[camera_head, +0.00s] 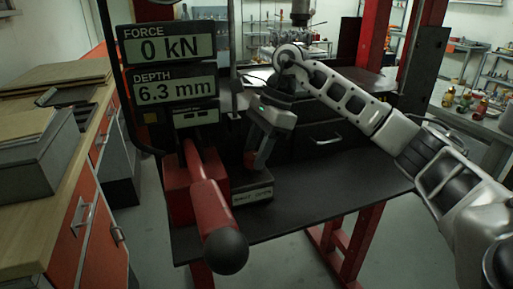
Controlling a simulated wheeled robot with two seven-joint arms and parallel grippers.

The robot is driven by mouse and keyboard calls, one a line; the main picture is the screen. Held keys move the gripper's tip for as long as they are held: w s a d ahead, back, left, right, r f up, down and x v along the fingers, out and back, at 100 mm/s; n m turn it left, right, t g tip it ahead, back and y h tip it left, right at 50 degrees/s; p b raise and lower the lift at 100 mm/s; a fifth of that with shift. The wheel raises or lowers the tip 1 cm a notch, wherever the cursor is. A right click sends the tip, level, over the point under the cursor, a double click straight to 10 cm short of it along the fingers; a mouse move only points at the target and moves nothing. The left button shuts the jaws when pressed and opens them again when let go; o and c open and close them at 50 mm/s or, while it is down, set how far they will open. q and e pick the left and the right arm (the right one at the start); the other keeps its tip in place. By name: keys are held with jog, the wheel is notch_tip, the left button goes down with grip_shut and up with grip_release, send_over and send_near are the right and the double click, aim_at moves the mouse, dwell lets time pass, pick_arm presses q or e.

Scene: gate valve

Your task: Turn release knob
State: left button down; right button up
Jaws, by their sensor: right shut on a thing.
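My right gripper (258,160) reaches down from the right arm to the top of a small dark block (252,192) with a pale label. Its fingers are shut on the release knob, which they largely hide. A red pump lever (207,195) with a black ball end (226,251) sticks out towards me, left of the gripper. My left gripper is not in view.
A panel above the lever reads FORCE 0 kN (168,46) and DEPTH 6.3 mm (172,86). The black table (330,190) is clear right of the block. Red press posts (374,30) stand behind. A wooden-topped bench (60,170) with grey boxes is at left.

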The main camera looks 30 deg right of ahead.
jog(key=shift+r+n, duration=0.1)
jog(key=shift+n, duration=0.4)
jog(key=o, duration=1)
jog(key=v, duration=1.2)
jog(key=shift+w, duration=0.2)
